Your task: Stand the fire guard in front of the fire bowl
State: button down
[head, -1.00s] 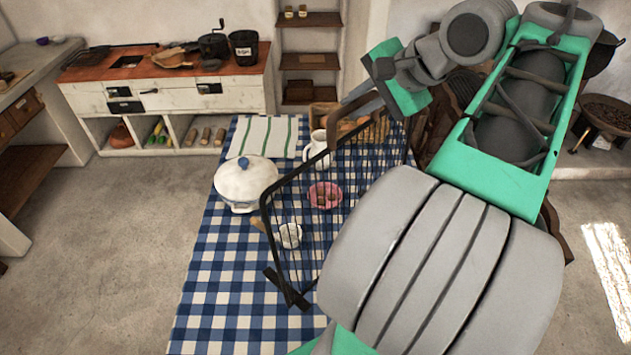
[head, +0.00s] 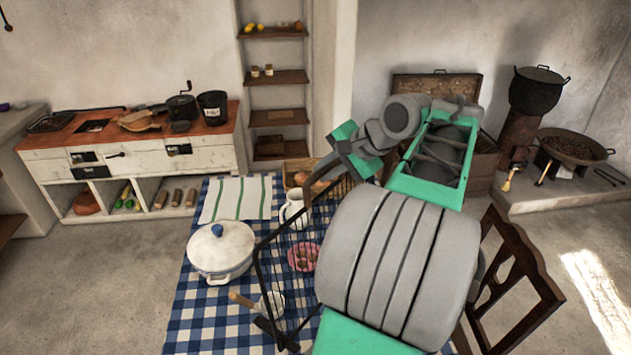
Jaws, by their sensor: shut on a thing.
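The fire guard (head: 262,285) is a black frame with thin upright bars. It is over the checked table, tilted in the picture, with its lower foot near the table's front. My gripper (head: 328,165) is shut on its top edge; my own arm hides much of the guard's right side and the exact grip. I cannot tell whether its feet touch the cloth. The fire bowl (head: 574,146) is a wide dark pan with dark contents, standing on the pale raised hearth at the far right, well away from my gripper.
The table's blue checked cloth (head: 200,318) bears a white lidded pot (head: 221,250), a jug (head: 292,208), a pink bowl (head: 303,257) and a striped towel (head: 237,199). A wooden chair (head: 510,265) stands right of my arm. Small tools lie on the hearth (head: 550,195).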

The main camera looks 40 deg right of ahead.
aim_at(324, 190)
jog(key=f+b, duration=0.2)
jog(key=w+f+b, duration=0.1)
jog(key=shift+d+f+b, duration=0.25)
jog(key=shift+f+b, duration=0.1)
jog(key=shift+s+f+b, duration=0.2)
jog(key=shift+f+b, duration=0.05)
jog(key=shift+b, duration=0.1)
jog(key=shift+s+a+r, duration=0.1)
jog(key=shift+s+a, duration=0.05)
jog(key=c, duration=1.7)
grip_release()
jog(key=shift+w+f, duration=0.2)
jog(key=shift+f, duration=0.1)
jog(key=o, duration=0.3)
jog(key=shift+r, duration=0.15)
jog(key=shift+o, duration=0.2)
jog(key=shift+r, duration=0.1)
